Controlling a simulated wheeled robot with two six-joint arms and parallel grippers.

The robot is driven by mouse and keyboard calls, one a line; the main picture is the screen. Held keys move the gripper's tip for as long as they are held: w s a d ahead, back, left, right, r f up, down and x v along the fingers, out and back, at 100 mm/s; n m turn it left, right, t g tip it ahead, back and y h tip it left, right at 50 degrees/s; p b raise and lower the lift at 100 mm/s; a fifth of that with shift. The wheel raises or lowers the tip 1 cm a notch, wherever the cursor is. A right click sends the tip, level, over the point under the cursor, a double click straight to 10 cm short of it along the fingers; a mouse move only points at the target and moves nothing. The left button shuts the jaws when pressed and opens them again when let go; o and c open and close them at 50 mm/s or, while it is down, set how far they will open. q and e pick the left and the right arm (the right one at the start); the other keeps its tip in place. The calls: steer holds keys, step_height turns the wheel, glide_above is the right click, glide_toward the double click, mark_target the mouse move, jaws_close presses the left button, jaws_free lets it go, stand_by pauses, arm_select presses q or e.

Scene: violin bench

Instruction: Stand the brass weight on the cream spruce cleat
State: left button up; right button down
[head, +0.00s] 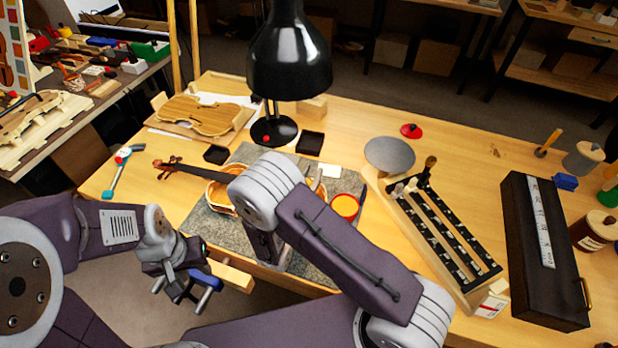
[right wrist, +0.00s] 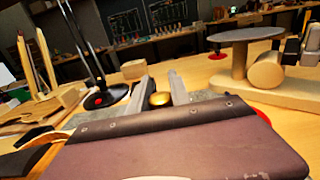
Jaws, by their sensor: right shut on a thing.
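In the right wrist view my right gripper (right wrist: 161,92) is shut on the brass weight (right wrist: 160,99), a small rounded golden thing between the two grey fingers. In the head view my right arm hides this gripper and the weight. I cannot make out the cream spruce cleat in either view. The violin (head: 222,194) lies on the grey mat (head: 200,225), its body partly hidden behind my right arm. My left gripper (head: 183,292) is empty in front of the bench edge, its fingers seemingly apart.
A black lamp (head: 289,55) stands behind the mat. A red-rimmed orange dish (head: 345,206) sits right of my arm. A grey disc (head: 390,155), a slotted rack (head: 440,225) and a dark case (head: 540,250) fill the right side. A blue-ended tool (head: 117,172) lies left.

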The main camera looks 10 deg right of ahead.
steer(key=shift+s+d+f, duration=0.2)
steer(key=shift+s+d, duration=0.05)
steer(key=shift+d, duration=0.25)
steer(key=shift+w+a+f+b, duration=0.15)
steer(key=shift+a+f+b, duration=0.25)
steer(key=shift+b, duration=0.15)
steer(key=shift+d, duration=0.1)
steer(key=c, duration=1.2)
jaws_free()
steer(key=shift+d, duration=0.15)
arm_select(q)
steer(key=shift+s+d+f, duration=0.15)
steer(key=shift+d+f, duration=0.15)
steer(key=shift+f, duration=0.05)
